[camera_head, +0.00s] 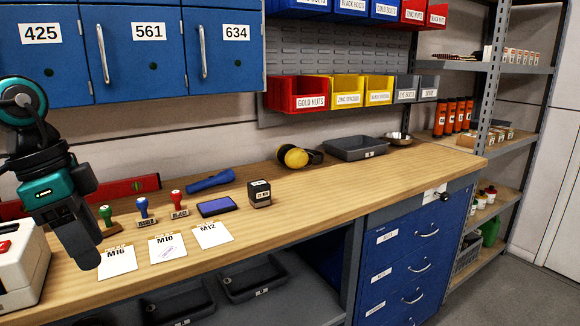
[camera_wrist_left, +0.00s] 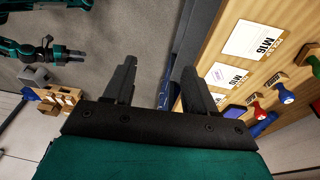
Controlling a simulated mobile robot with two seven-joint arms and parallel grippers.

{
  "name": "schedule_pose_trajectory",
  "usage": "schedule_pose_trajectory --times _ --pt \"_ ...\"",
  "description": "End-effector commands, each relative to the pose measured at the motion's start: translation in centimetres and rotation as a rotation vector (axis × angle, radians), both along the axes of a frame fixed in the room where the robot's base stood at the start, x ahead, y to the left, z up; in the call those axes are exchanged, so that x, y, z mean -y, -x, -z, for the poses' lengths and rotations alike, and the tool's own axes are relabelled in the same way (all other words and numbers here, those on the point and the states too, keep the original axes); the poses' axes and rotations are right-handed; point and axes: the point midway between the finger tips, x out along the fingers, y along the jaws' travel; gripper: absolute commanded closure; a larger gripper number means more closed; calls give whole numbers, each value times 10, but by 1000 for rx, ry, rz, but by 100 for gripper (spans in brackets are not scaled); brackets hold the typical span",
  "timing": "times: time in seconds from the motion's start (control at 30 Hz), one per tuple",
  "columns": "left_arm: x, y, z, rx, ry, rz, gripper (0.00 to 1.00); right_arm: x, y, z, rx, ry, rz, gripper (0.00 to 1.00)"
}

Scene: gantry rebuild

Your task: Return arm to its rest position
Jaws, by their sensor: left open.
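My left arm comes in from the left in the head view, and its gripper (camera_head: 84,262) hangs fingers-down near the front edge of the workbench (camera_head: 330,200), beside the M16 card (camera_head: 117,261). In the left wrist view the two fingers of the left gripper (camera_wrist_left: 160,78) stand apart with nothing between them. The floor and the bench edge show past them. A teal and black arm, apparently my right one (camera_wrist_left: 40,50), shows small at the upper left of the left wrist view.
Green, blue and red-handled stamps (camera_head: 143,211) stand behind the M10 card (camera_head: 167,246) and M12 card (camera_head: 212,235). A blue ink pad (camera_head: 217,206) and black block stamp (camera_head: 259,193) are to the right. A white device (camera_head: 18,265) stands left of the gripper. Blue cabinets (camera_head: 150,60) hang above.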

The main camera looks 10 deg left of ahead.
Motion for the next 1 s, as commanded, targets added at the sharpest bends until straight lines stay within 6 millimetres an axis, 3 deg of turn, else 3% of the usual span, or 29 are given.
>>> schedule_pose_trajectory --times 0.27,0.53,0.77,1.0 --pt "23 -11 46 179 394 135 44 -1 -2 -8 10 -5 4 61" --pt "40 -28 92 559 733 108 44 1 -2 -12 8 0 5 61" --pt "40 -33 144 875 796 -95 44 4 1 -13 2 7 7 61" --pt "46 -15 219 1024 659 -382 44 7 2 -16 -3 14 9 61"
